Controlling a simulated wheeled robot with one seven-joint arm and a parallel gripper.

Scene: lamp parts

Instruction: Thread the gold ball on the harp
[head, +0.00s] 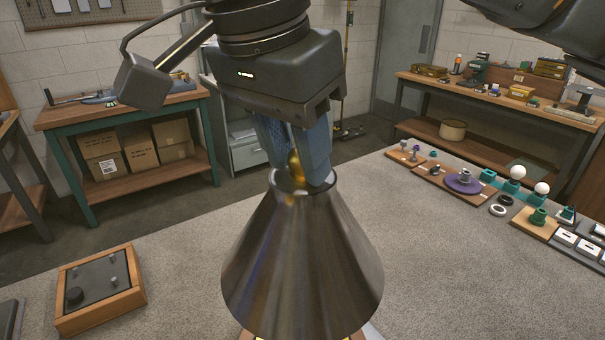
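The gold ball (296,168) shows between the blue fingers of my gripper (296,178), at the top opening of a dark metal cone lampshade (302,262). The fingers appear closed on the ball from both sides, with their tips at the shade's top ring. The shade stands upright in the middle front of the bench. The harp is hidden by the shade and fingers, so I cannot tell whether the ball touches its thread. A small gold patch on the shade just below the ring looks like a reflection.
Lamp parts, including a purple disc (464,182) and white bulbs (542,188), line the right edge. The mat around the shade is mostly clear.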

